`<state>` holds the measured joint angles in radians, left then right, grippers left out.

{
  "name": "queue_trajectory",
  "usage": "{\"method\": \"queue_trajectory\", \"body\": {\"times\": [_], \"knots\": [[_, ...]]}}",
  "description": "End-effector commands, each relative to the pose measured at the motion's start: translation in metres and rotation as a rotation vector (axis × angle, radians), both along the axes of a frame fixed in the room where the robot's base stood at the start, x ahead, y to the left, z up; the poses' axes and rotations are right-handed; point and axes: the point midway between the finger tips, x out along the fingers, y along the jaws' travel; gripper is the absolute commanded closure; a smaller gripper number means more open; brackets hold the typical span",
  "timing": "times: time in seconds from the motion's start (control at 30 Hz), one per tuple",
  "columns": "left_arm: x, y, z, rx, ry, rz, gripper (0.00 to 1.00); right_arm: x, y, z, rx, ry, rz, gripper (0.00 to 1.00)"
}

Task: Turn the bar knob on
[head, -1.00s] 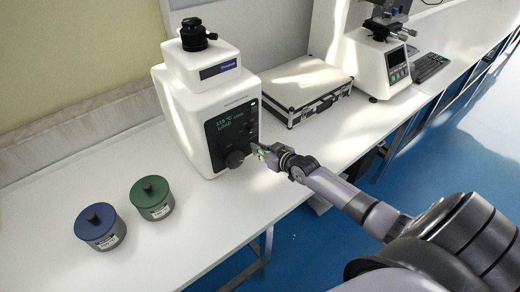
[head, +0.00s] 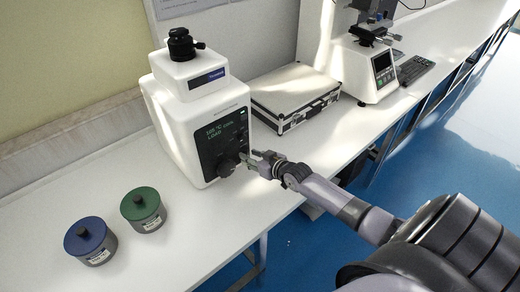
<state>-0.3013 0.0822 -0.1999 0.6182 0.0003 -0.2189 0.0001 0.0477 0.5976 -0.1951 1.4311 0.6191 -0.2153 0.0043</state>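The white tester (head: 185,115) stands on the bench with a black front panel (head: 222,140) showing green text with a LOAD line. A dark round knob (head: 227,167) sits low on that panel. A bar-shaped knob cannot be made out clearly, as the panel's lower right is partly covered by my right gripper. My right gripper (head: 252,160) is at the panel's lower right, just right of the round knob. Whether its fingers touch or hold anything is too small to tell. My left gripper is not in view.
A blue-lidded pot (head: 90,241) and a green-lidded pot (head: 143,209) stand on the bench (head: 55,205) at the left. A silver case (head: 292,95) lies right of the tester. A second instrument (head: 362,70) and a keyboard (head: 415,69) are farther back.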

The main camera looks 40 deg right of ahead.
Motion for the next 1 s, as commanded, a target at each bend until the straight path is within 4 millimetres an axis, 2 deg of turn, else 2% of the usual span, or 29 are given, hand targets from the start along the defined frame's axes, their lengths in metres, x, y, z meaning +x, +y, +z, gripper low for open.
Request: {"method": "queue_trajectory", "body": {"times": [0.4,0.6,0.77,1.0], "knots": [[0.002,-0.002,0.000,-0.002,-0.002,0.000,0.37,-0.070,-0.006,0.027,-0.002,0.003,0.001,0.68],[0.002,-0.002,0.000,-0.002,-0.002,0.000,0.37,-0.095,-0.008,0.038,-0.001,0.002,0.000,0.68],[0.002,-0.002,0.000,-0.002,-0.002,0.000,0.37,-0.104,-0.009,0.043,-0.002,0.001,0.001,0.68],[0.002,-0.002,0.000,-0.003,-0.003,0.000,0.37,-0.105,-0.009,0.045,-0.002,-0.001,0.001,0.68]]}}
